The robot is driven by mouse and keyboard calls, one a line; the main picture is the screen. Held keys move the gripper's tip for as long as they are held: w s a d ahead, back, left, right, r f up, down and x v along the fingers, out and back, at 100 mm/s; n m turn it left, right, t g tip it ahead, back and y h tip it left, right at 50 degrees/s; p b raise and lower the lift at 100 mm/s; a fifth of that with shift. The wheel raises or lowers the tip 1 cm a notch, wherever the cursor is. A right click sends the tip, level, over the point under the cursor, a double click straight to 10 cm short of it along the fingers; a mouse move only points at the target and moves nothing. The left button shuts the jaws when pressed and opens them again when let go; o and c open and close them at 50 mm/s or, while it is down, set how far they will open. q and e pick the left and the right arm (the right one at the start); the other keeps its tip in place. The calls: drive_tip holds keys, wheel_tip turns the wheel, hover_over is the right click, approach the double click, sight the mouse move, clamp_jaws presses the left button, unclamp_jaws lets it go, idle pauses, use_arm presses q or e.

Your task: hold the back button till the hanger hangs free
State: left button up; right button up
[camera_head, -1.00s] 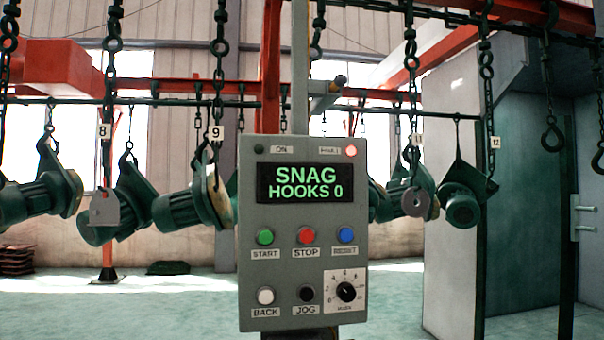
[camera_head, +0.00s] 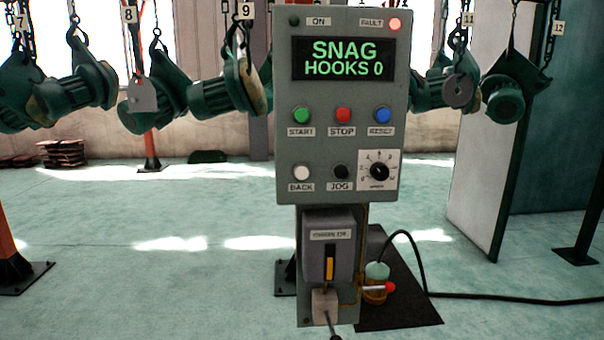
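The grey control box (camera_head: 290,80) stands upright in the middle of the head view. Its white BACK button (camera_head: 302,172) is at the lower left of its face, beside the black JOG button (camera_head: 340,172). The screen (camera_head: 344,59) reads "SNAG HOOKS 0", and the red FAULT lamp (camera_head: 394,24) is lit. Hangers on chains carry green motors left and right of the box, among them one by tag 9 (camera_head: 245,11) and one by tag 11 (camera_head: 467,18). I cannot tell which hanger is snagged; the box may hide part of the line. Neither gripper is in view.
Below the box are a grey switch housing (camera_head: 315,262) with a yellow lever (camera_head: 330,268) and a small amber jar (camera_head: 375,285) with a red knob. A black cable (camera_head: 500,296) runs right across the floor. A pale panel (camera_head: 480,150) stands at right.

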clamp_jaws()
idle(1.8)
